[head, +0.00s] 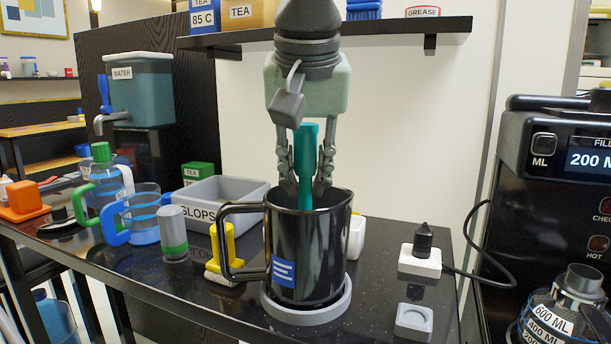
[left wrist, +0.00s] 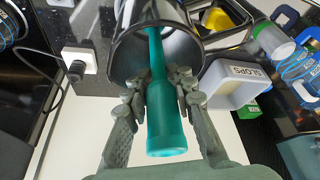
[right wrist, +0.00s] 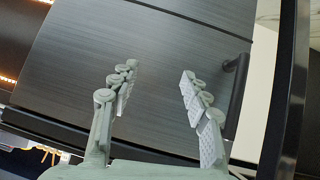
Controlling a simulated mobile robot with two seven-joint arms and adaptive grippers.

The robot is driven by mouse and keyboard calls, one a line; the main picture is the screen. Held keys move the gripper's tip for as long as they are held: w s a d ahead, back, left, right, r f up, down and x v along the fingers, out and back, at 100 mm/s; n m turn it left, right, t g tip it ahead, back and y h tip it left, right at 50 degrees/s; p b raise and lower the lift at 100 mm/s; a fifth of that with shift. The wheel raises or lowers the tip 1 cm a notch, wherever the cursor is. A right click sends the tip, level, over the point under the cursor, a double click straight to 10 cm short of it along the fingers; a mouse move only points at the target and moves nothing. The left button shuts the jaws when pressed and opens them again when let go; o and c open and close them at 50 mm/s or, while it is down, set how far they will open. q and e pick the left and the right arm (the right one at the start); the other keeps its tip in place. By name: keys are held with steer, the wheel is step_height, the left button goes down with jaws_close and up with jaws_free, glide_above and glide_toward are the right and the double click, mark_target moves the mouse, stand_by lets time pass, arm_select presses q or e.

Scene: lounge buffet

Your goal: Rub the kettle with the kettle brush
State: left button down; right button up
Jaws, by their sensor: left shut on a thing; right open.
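The kettle (head: 307,250) is a black open-topped jug with a blue label, its handle to the left, standing upright on a grey round base. My left gripper (head: 306,180) points down at its mouth and is shut on the teal kettle brush (head: 306,150). The brush's lower end is inside the kettle, hidden by the wall in the head view. In the left wrist view the brush (left wrist: 167,125) runs from between the fingers into the kettle's mouth (left wrist: 130,45). My right gripper (right wrist: 155,95) is open and empty, facing a dark wood-grain panel.
A grey SLOPS bin (head: 225,192), a yellow-handled tool (head: 222,250), a grey-and-green cylinder (head: 173,235) and a blue-handled jug (head: 140,215) stand left of the kettle. A white socket block (head: 420,262) with a black plug is at right. A shelf (head: 400,28) hangs above.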

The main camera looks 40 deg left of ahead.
arm_select(q)
steer(key=shift+f+b, duration=0.4)
steer(key=shift+f, duration=0.3)
stand_by(0.3)
steer(key=shift+w+r+p, duration=0.15)
steer(key=shift+r+p, duration=0.1)
steer(key=shift+p, duration=0.15)
steer(key=shift+w+d, duration=0.1)
steer(key=shift+w, duration=0.05)
steer(key=shift+f, duration=0.1)
steer(key=shift+s+a, duration=0.3)
steer(key=shift+s, duration=0.2)
steer(key=shift+w, duration=0.1)
